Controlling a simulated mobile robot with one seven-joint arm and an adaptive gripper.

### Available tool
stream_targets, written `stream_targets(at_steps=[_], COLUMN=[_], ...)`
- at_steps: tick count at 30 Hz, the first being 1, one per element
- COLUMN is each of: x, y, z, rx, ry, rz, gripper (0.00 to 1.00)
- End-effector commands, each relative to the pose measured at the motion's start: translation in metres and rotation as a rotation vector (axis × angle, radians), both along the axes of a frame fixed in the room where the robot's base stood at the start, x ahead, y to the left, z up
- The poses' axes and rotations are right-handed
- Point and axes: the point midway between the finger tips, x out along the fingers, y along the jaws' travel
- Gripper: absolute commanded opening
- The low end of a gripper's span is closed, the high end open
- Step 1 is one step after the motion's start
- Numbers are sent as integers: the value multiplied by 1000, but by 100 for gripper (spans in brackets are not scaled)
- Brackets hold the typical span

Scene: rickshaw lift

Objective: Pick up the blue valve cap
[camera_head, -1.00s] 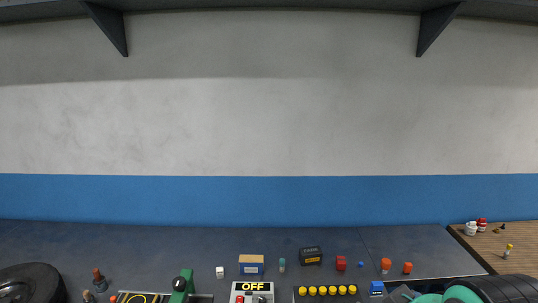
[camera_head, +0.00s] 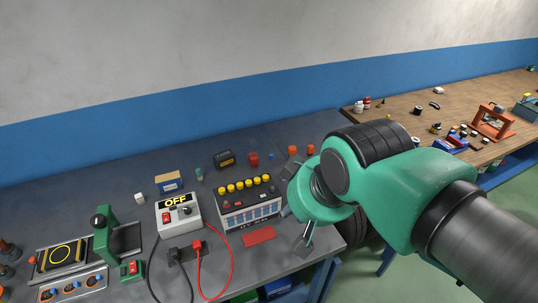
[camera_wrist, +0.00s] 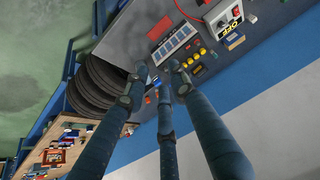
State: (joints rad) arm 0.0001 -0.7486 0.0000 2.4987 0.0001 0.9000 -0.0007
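The blue valve cap (camera_head: 270,156) is a tiny blue piece on the dark bench top. It stands right of a red block (camera_head: 253,159) and left of an orange-red cap (camera_head: 292,150). My gripper (camera_head: 303,232) is right of the yellow-capped box, partly hidden by my green wrist, and apart from the valve cap. In the wrist view, the long fingers of my gripper (camera_wrist: 157,80) are spread apart with nothing visible held between them. I cannot pick out the valve cap for certain in that view.
A box with yellow caps (camera_head: 249,202), an OFF switch box (camera_head: 179,214), a blue-and-tan box (camera_head: 168,182) and a black box (camera_head: 224,159) crowd the bench. Red and black cables lie in front. A wooden table (camera_head: 400,112) stands at the right. Bare bench shows behind the items.

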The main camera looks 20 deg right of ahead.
Motion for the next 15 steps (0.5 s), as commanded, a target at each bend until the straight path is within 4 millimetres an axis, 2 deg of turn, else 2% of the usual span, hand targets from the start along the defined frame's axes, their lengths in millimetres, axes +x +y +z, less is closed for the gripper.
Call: stream_targets(at_steps=[8, 15], x=[20, 66], y=[-2, -8], z=[13, 37], rx=[-7, -21], ry=[13, 41], rz=[9, 32], gripper=[25, 25])
